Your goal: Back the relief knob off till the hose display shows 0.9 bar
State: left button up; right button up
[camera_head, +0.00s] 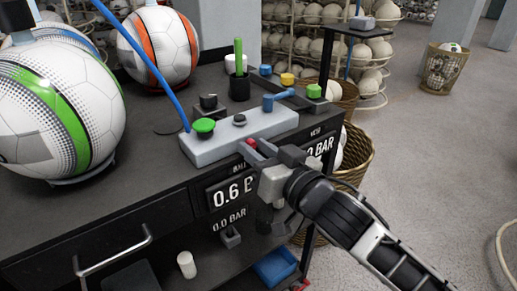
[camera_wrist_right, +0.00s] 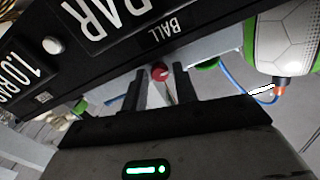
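A red knob (camera_head: 249,143) sits on the front of the grey valve block (camera_head: 230,140); the pictures do not confirm it is the relief knob. My right gripper (camera_head: 258,151) is at it, fingers apart; in the right wrist view the red knob (camera_wrist_right: 160,73) sits between the fingertips, with gaps beside it. The ball display (camera_head: 233,192) reads 0.6, its right end hidden by my gripper. The other large display (camera_head: 322,145) is mostly hidden, only "0 BAR" showing; in the right wrist view a display (camera_wrist_right: 18,80) seems to read 1.0 BAR. My left gripper does not show.
A blue hose (camera_head: 150,60) rises from the block. Balls (camera_head: 60,110) stand at left. A wicker basket (camera_head: 355,160) is at right; open floor lies beyond.

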grip_shut()
jog(key=shift+r+n+p, duration=0.2)
jog(key=shift+n+p, duration=0.6)
jog(key=shift+p, duration=0.15)
jog(key=shift+n+p, duration=0.5)
jog(key=shift+n, duration=0.1)
jog(key=n+p, duration=0.1)
jog(key=n, duration=0.1)
jog(key=shift+f+n, duration=0.15)
jog(key=shift+n, duration=0.15)
grip_release()
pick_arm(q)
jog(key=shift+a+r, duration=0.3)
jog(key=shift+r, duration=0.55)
